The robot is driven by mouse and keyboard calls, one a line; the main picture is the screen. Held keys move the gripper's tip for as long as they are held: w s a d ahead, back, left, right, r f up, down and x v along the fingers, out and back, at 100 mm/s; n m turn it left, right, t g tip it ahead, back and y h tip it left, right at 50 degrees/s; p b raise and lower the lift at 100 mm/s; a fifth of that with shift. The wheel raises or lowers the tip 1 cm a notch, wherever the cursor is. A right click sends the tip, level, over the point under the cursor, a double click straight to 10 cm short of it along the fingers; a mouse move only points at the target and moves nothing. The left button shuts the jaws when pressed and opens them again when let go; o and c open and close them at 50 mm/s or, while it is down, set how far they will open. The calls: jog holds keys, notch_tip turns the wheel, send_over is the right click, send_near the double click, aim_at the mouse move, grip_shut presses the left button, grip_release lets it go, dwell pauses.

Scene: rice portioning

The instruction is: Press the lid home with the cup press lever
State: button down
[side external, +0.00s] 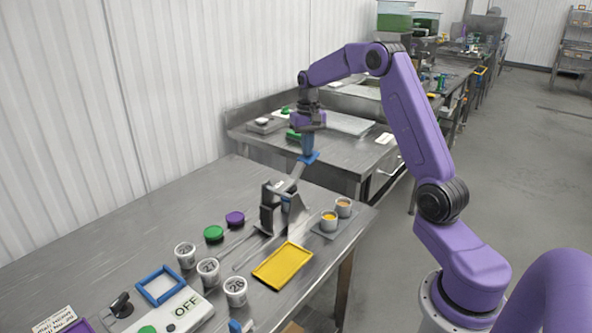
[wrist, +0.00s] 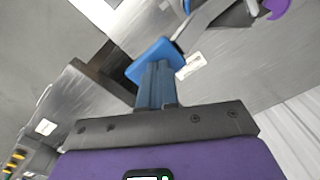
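The cup press (side external: 271,208) stands on the metal table, with its grey lever (side external: 293,176) slanting up and right. A flat blue pad (side external: 309,158) is at the lever's upper end; it also shows in the wrist view (wrist: 150,58). My gripper (side external: 308,151) points down with its blue fingers (wrist: 157,88) together and their tips at the pad. They seem to touch it; I cannot tell whether they grip its stem. A cup or lid inside the press is not clearly visible.
A green lid (side external: 214,233) and a purple lid (side external: 235,218) lie left of the press. Numbered cups (side external: 208,270) stand in front of them. The table's back left is clear.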

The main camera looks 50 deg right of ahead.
jog(key=shift+d+f, duration=0.1)
jog(key=shift+f, duration=1.3)
dwell(0.9)
jog(key=shift+r, duration=0.1)
jog(key=shift+a+r, duration=0.2)
jog(key=shift+r, duration=2.6)
jog(key=shift+a, duration=0.2)
jog(key=s+a+r+n, duration=0.1)
jog(key=s+a+n, duration=0.35)
jog(key=a, duration=0.65)
jog(key=s+a+r+n, duration=0.1)
jog(key=s+a+n, duration=0.4)
jog(key=a, duration=0.7)
jog(key=s+a+f+n, duration=0.2)
jog(key=s+n, duration=0.2)
jog(key=s, duration=0.9)
jog(key=s+a+f+n, duration=0.1)
jog(key=s+n, duration=0.4)
jog(key=s, duration=0.7)
jog(key=shift+s+a+f, duration=0.35)
jog(key=shift+a, duration=0.4)
